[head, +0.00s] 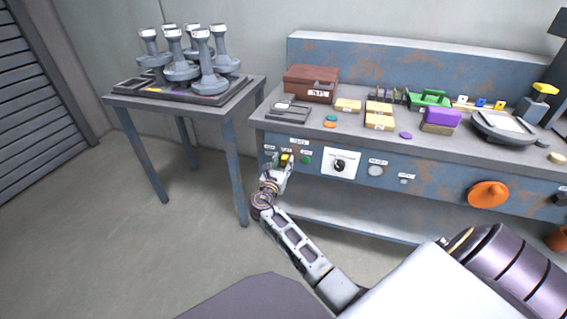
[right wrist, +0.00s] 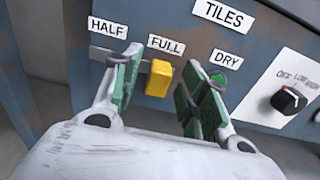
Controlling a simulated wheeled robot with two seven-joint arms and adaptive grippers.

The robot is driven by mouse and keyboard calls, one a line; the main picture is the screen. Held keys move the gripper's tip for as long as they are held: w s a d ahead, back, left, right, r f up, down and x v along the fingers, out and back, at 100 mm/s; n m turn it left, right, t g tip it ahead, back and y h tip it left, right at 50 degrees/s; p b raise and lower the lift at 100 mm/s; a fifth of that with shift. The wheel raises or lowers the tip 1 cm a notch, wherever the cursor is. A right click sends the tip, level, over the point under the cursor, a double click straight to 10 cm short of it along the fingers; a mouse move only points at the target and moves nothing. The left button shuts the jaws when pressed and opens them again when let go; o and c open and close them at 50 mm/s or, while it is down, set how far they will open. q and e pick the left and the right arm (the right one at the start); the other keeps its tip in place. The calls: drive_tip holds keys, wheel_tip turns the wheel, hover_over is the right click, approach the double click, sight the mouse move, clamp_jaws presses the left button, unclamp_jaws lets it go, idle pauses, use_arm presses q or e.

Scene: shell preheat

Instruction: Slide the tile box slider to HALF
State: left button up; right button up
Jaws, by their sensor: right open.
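The tile box slider has a yellow handle (right wrist: 159,78), seen in the right wrist view just below the FULL label (right wrist: 166,46). The HALF label (right wrist: 107,28) is to its left and the DRY label (right wrist: 226,59) to its right. My right gripper (right wrist: 163,82) is open, with one green-padded finger on each side of the yellow handle. A gap shows between the handle and the right finger; the left finger is close to it, and I cannot tell whether it touches. In the head view the right gripper (head: 284,166) is at the bench front, partly covering the slider. My left gripper is not in view.
The TILES label (right wrist: 224,12) is above the slider. A dial on a white plate (head: 339,163) is to the right on the panel. An orange knob (head: 488,194) is farther right. A side table (head: 150,103) with grey stands is at left.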

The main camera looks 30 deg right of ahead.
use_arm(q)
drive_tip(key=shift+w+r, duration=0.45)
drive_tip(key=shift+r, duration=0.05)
use_arm(e)
clamp_jaws()
drive_tip(key=w+a, duration=0.4)
drive_tip(key=shift+w, duration=0.25)
drive_tip(key=shift+w+a, duration=0.35)
drive_tip(key=shift+w, duration=0.1)
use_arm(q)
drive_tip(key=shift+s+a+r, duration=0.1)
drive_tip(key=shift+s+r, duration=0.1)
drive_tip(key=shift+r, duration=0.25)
use_arm(e)
drive_tip(key=shift+w, duration=0.1)
